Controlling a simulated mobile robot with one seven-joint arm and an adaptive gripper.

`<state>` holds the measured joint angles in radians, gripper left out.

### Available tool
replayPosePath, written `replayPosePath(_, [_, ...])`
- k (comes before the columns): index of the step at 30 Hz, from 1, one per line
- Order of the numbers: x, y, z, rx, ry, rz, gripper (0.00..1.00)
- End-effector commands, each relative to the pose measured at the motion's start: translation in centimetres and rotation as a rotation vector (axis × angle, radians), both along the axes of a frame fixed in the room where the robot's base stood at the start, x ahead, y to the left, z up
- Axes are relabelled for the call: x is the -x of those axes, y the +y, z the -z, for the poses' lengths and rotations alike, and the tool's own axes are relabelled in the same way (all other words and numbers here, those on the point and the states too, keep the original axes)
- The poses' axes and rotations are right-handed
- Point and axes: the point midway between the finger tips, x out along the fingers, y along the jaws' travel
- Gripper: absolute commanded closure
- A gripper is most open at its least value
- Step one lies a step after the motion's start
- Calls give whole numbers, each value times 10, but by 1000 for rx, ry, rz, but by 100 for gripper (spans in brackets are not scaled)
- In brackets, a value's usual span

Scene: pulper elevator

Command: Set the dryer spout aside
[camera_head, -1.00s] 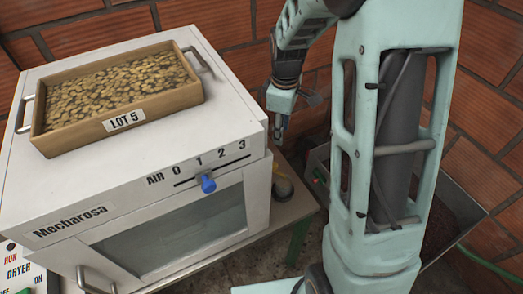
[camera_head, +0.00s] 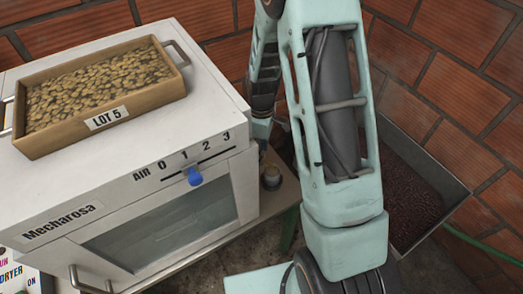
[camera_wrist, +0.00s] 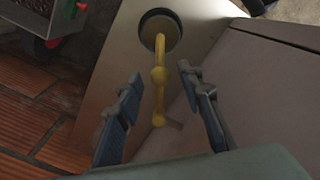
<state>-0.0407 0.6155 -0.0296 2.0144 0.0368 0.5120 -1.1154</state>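The dryer spout appears to be the yellow bent piece (camera_wrist: 159,76) in the wrist view. Its upper part overlaps a dark round opening or cup (camera_wrist: 159,30) on a pale surface, and it runs down between my fingers. My gripper (camera_wrist: 158,78) is open, one blue-padded finger on each side of the yellow piece, with gaps visible on both sides. In the head view my arm hides the fingertips. The white dryer (camera_head: 130,170) stands at left, with a blue air knob (camera_head: 195,177) on its front.
A wooden tray (camera_head: 42,141) marked LOT 5, full of beans, sits on the dryer. A small round item (camera_head: 271,177) is on the side table (camera_head: 283,196). A grey hopper (camera_head: 449,205) of dark beans stands at right. Brick walls close the back.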

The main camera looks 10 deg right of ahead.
Motion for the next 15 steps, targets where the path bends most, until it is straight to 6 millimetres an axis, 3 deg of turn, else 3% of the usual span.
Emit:
replayPosePath(8, [0,0,1,0,-1,0,66])
replayPosePath(15, [0,0,1,0,-1,0,92])
